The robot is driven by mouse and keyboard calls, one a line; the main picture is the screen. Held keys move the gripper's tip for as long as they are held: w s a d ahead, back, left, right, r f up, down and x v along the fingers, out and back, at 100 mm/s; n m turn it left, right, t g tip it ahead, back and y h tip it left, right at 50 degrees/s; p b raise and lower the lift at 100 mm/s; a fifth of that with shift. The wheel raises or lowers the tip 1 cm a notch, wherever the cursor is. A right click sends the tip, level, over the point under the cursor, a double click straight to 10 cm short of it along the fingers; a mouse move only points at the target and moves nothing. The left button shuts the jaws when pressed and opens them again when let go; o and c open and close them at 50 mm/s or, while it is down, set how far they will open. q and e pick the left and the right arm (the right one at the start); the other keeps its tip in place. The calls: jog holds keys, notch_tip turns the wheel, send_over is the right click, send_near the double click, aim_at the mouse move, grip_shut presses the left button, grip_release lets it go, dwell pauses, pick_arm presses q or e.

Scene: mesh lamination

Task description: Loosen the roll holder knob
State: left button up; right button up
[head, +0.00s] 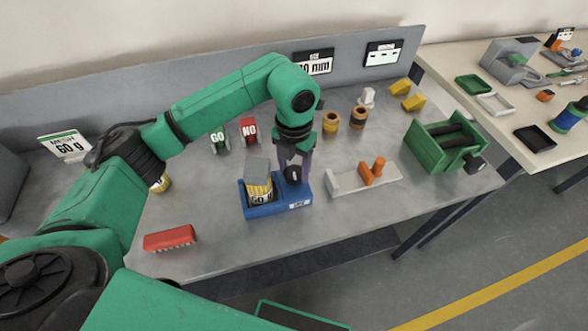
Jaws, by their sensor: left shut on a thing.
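The blue roll holder (250,208) stands on the grey table near the middle. A small black knob (293,174) with a white mark sits at the right part of the holder. My left gripper (292,172) reaches down from above and is shut on the knob. The fingers partly hide it, so I cannot tell how far it is turned. My right gripper is not in view.
A white tray (345,187) with an orange piece is right of the holder. A green box (425,150) with black rollers stands further right. A red block (170,239) lies front left. GO (218,140) and NO (249,130) stand behind. The front middle of the table is clear.

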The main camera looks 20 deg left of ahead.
pick_arm(q)
jog(key=shift+w+r+n, duration=0.1)
jog(key=shift+r+n, duration=0.05)
jog(key=shift+n, duration=0.45)
jog(key=o, duration=1.4)
jog(key=shift+c, duration=0.2)
